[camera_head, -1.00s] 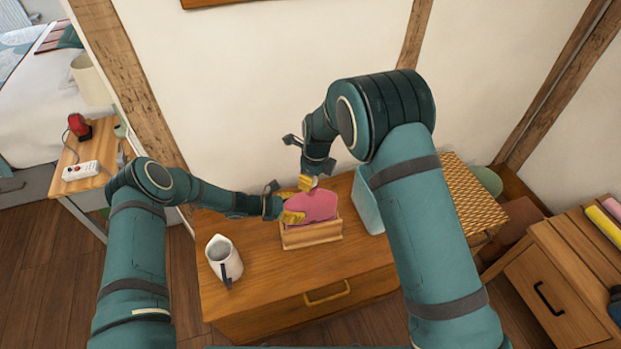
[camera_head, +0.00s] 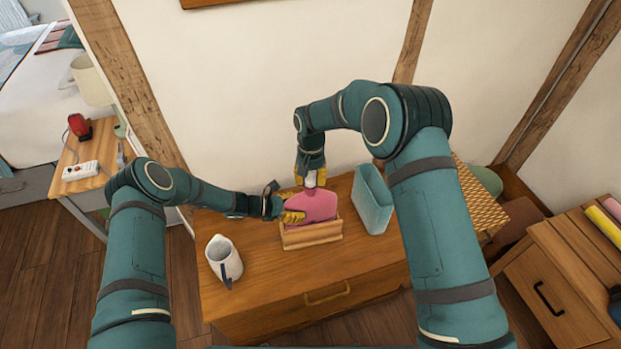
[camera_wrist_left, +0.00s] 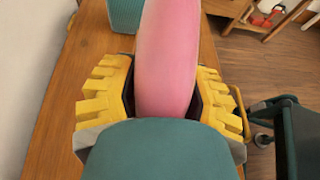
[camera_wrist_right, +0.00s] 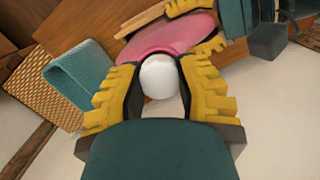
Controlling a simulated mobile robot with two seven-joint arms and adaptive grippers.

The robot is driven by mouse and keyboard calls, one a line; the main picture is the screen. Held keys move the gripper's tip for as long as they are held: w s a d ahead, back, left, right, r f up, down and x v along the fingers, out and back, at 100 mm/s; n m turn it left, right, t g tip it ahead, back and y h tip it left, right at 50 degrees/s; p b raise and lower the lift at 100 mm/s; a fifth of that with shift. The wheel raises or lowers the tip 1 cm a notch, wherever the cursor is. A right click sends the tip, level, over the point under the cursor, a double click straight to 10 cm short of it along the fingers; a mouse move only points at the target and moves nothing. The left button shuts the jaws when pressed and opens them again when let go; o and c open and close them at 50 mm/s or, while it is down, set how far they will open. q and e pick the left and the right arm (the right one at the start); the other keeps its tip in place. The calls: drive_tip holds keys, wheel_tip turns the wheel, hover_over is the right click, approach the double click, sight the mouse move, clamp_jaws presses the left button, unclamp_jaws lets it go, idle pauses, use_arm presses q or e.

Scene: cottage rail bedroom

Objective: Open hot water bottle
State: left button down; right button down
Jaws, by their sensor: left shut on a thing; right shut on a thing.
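The pink hot water bottle (camera_head: 318,208) stands in a small wooden holder (camera_head: 312,236) on the wooden dresser. My left gripper (camera_head: 294,212) is shut on the bottle's body from the left; in the left wrist view the pink body (camera_wrist_left: 168,60) lies between its yellow fingers (camera_wrist_left: 167,95). My right gripper (camera_head: 311,180) points down over the top of the bottle. In the right wrist view its fingers (camera_wrist_right: 160,95) are shut on a round white cap (camera_wrist_right: 158,76) at the bottle's top. The bottle's neck is mostly hidden.
A white jug (camera_head: 224,259) stands at the left of the dresser top (camera_head: 265,290). A teal open container (camera_head: 372,200) stands just right of the bottle, with a woven box (camera_head: 476,205) beyond it. The wall is close behind.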

drive_tip(key=n, duration=0.6)
drive_tip(key=shift+n+h, duration=0.3)
drive_tip(key=shift+n, duration=0.1)
drive_tip(key=n, duration=0.4)
drive_tip(key=shift+t, duration=0.3)
drive_tip(key=n, duration=0.4)
drive_tip(key=shift+n+h, duration=0.3)
drive_tip(key=shift+h, duration=0.1)
drive_tip(key=n+t, duration=0.1)
drive_tip(key=n, duration=0.3)
drive_tip(key=shift+n, duration=0.3)
drive_tip(key=shift+f, duration=0.1)
drive_tip(key=shift+r, duration=0.25)
drive_tip(key=shift+r, duration=0.8)
drive_tip(key=shift+r, duration=0.25)
